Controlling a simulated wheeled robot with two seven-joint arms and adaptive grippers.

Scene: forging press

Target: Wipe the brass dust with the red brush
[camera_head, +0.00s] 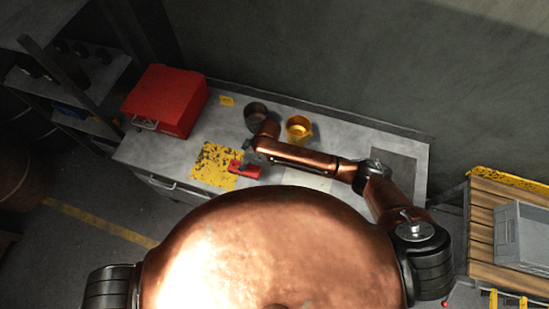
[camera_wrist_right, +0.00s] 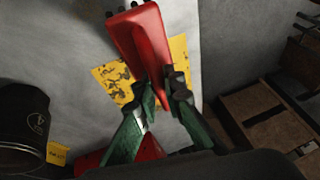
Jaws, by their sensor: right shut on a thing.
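The red brush (camera_head: 246,169) is over the right edge of a yellow patch with dark specks (camera_head: 212,163) on the grey bench. I cannot tell whether the brass dust is the yellow or the specks. My right gripper (camera_head: 249,155) is shut on the brush. In the right wrist view, the green fingers (camera_wrist_right: 165,95) of my right gripper close around the red brush (camera_wrist_right: 142,35), whose wide end points away from them. The yellow patch (camera_wrist_right: 113,80) shows behind it. I cannot tell whether the brush touches the bench. My left gripper is out of view.
A red toolbox (camera_head: 167,100) stands on the bench's left end. A dark cup (camera_head: 255,112), a yellow cup (camera_head: 298,127) and a small yellow tag (camera_head: 227,101) are behind the patch. A dark grey plate (camera_head: 394,163) lies at right. A grey crate (camera_head: 522,236) sits on a pallet (camera_head: 481,225).

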